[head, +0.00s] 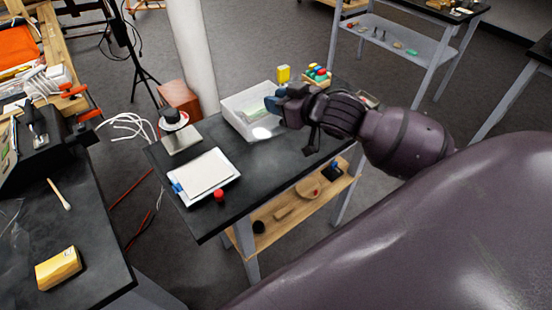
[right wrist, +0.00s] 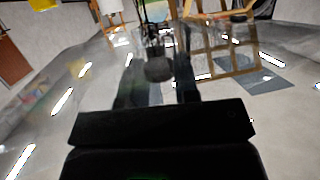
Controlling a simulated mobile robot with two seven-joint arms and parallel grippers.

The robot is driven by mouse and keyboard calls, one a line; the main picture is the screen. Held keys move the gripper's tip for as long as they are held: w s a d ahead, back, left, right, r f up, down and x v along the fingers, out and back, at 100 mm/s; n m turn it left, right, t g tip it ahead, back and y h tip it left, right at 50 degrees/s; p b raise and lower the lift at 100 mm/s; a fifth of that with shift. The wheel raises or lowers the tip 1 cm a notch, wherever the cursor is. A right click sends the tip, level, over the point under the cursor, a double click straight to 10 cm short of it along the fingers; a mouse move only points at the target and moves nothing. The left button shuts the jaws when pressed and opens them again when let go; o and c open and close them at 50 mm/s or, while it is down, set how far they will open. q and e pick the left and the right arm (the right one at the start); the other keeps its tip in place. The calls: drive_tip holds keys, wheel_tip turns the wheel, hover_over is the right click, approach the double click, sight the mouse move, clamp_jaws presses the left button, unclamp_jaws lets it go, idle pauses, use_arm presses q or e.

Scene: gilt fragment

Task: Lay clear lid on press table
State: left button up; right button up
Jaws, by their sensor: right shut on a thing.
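My left gripper is not in view.
A white column (head: 190,50) stands behind. Another bench (head: 70,230) is at left.

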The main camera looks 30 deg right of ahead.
drive_tip(key=shift+w+d+r+n+y+b, duration=0.2)
drive_tip(key=shift+d+r+n+y+b, duration=0.2)
drive_tip(key=shift+d, duration=0.25)
drive_tip(key=shift+d+r+n+g+y+b, duration=0.3)
drive_tip(key=shift+d+r+y+b, duration=0.1)
drive_tip(key=shift+r, duration=0.1)
drive_tip(key=shift+a+r+n+g+y, duration=0.1)
drive_tip(key=shift+r+n+g+y, duration=0.25)
drive_tip(key=shift+r+y, duration=0.3)
drive_tip(key=b, duration=0.2)
hover_over(283, 156)
wheel_tip(283, 156, down, 9)
wheel_tip(283, 156, down, 6)
drive_tip(key=shift+f+b, duration=0.2)
drive_tip(key=shift+b, duration=0.35)
wheel_tip(283, 156, down, 4)
drive_tip(key=shift+f+b, duration=0.15)
drive_tip(key=shift+b, duration=0.25)
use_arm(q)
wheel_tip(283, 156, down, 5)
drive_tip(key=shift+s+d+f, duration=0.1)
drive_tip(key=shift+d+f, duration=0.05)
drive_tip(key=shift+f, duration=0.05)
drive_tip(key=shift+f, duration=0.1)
use_arm(e)
drive_tip(key=shift+f, duration=0.15)
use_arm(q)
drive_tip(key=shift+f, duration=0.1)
use_arm(e)
drive_tip(key=o, duration=0.9)
